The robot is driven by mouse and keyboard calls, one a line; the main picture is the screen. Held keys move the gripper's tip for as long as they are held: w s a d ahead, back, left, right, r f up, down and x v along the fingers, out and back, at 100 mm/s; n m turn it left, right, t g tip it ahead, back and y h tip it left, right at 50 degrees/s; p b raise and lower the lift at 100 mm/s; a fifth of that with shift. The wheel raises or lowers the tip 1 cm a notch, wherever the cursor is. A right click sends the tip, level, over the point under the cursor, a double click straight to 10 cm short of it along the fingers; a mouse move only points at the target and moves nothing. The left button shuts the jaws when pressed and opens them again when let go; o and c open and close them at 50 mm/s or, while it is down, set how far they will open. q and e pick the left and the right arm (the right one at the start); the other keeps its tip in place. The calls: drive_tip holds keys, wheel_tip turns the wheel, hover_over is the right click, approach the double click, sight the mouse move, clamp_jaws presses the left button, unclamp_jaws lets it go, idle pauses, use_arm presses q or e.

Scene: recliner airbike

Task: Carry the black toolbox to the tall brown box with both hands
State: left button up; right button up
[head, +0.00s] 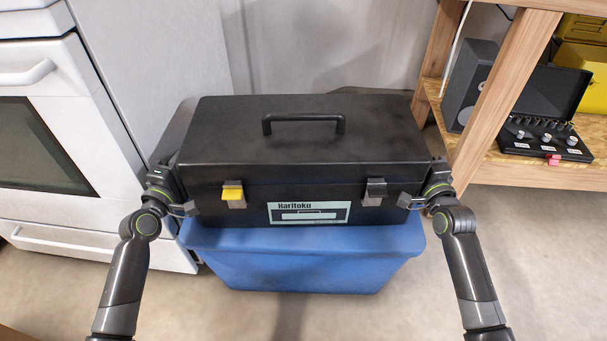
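The black toolbox (300,175) is in the middle of the head view, upright, with a top handle and two front latches, the left one yellow. It appears to sit on a blue bin (300,265). My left gripper (183,206) is at the toolbox's lower left end. My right gripper (414,200) is at its lower right end. Both are at the sides of the toolbox, but their fingers are small and partly hidden, so I cannot tell whether they grip it. The tall brown box is not recognizable in this view.
A white oven (60,125) stands close on the left. A wooden workbench (480,95) on the right holds a black case of bits (545,120), a dark speaker-like box (470,85) and a yellow container (580,70). A pale wall is behind. Floor (530,250) is clear at front right.

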use_arm(q)
clamp_jaws()
use_arm(e)
clamp_jaws()
idle(1.0)
use_arm(q)
drive_tip(key=shift+w+r, duration=0.1)
drive_tip(key=shift+r, duration=0.2)
use_arm(e)
drive_tip(key=shift+w+r, duration=0.1)
drive_tip(key=shift+r, duration=0.25)
